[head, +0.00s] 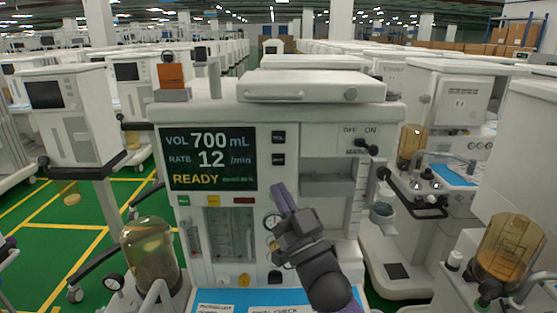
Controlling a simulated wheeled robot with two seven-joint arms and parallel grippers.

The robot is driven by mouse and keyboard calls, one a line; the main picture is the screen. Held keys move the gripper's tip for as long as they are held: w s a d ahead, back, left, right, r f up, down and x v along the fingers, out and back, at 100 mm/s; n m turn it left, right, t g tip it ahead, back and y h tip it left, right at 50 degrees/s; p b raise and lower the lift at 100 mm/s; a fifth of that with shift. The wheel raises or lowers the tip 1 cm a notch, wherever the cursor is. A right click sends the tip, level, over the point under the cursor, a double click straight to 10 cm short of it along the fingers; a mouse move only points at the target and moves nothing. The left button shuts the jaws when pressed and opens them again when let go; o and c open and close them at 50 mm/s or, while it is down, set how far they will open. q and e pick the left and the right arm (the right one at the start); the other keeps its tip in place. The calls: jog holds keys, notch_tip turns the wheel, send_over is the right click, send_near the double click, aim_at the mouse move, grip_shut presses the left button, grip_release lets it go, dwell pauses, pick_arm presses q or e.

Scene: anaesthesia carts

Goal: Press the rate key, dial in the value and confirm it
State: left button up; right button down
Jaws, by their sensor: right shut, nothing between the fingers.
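The anaesthesia machine's screen (209,158) shows VOL 700 mL, RATE 12 /min and READY, with a small green line too small to read. Two small dark keys sit right of the screen: an upper key (278,137) and a lower key (278,159). Their labels are too small to read for certain. My right gripper (282,195) is in front of the panel, its purple fingers together and pointing up, below the lower key and apart from it in the picture. My left gripper is out of view.
An OFF/ON switch (366,146) juts out at upper right of the panel. An amber-tinted canister (150,255) stands at lower left. A blue work surface (240,300) lies below. Other carts (440,110) crowd the right side; green floor (60,240) is open at left.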

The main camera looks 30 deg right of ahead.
aim_at(278, 160)
jog(key=w+d+b, duration=0.4)
jog(key=w+b, duration=0.1)
jog(key=w, duration=0.2)
jog(key=shift+w+d, duration=0.3)
dwell(0.4)
dwell(0.4)
dwell(1.0)
jog(key=shift+f, duration=0.1)
